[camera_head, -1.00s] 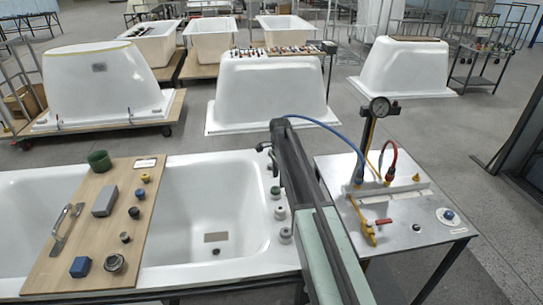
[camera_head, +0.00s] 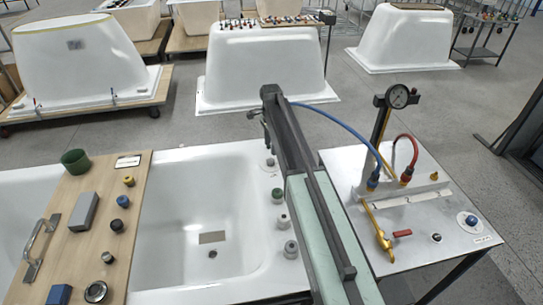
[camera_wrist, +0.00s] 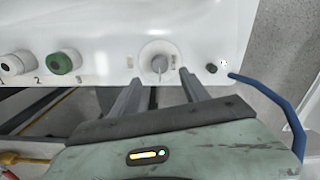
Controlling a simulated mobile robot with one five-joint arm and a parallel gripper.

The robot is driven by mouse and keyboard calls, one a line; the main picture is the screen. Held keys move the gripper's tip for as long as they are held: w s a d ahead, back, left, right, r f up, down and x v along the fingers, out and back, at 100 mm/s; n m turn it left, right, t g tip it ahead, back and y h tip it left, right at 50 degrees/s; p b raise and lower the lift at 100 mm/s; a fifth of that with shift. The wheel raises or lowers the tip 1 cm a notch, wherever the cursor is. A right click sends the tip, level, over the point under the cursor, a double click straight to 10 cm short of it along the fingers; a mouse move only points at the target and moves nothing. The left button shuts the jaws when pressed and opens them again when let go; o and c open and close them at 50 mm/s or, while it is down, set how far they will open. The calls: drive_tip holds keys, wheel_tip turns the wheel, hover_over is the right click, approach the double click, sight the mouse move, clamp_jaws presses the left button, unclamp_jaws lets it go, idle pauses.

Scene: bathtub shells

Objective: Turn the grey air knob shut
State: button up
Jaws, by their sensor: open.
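The grey air knob (camera_wrist: 160,63) sits on a round pale plate on the white tub rim in the wrist view. Its grip stands roughly upright in the picture. My gripper (camera_wrist: 160,78) is open, with one finger on each side of the knob in the picture; I cannot tell whether either touches it. In the head view, a small grey knob on a round plate (camera_head: 269,163) shows on the tub's right rim. My gripper (camera_head: 259,125) hangs at the arm's far end there, partly hidden by the arm.
A green-topped knob (camera_wrist: 64,62) and a white knob (camera_wrist: 14,64) stand to the left on the rim. A small black knob (camera_wrist: 211,68) is to the right. A steel table (camera_head: 440,215) with a gauge (camera_head: 397,96) and a blue hose (camera_head: 345,125) stands right of the tub.

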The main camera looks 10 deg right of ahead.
sight(271, 160)
wheel_tip(271, 160, down, 8)
drive_tip(key=b, duration=0.7)
drive_tip(key=shift+b, duration=0.35)
drive_tip(key=shift+r, duration=0.1)
